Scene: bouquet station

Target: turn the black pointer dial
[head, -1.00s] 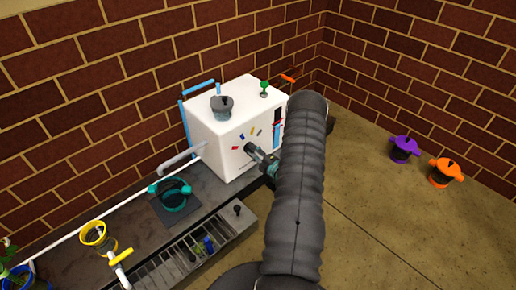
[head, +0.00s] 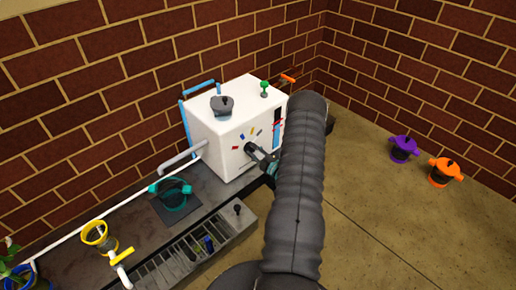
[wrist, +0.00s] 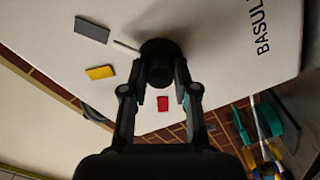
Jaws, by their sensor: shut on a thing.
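The black pointer dial (wrist: 158,48) is on the white front face of the machine (head: 218,135). In the wrist view its thin pale pointer sticks out to the upper left, between a grey mark (wrist: 91,29) and a yellow mark (wrist: 100,72). A red mark (wrist: 163,103) lies below the dial. My gripper (wrist: 160,76) is shut on the dial, one finger on each side. In the head view my gripper (head: 263,157) reaches the front face, and my arm hides part of the area beside it.
A teal-handled pot (head: 173,194) stands on the dark bench left of the machine. Yellow fittings (head: 94,233) and a slotted grey tray (head: 195,250) are nearer. A purple pot (head: 404,148) and an orange pot (head: 446,172) stand on the open floor at right.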

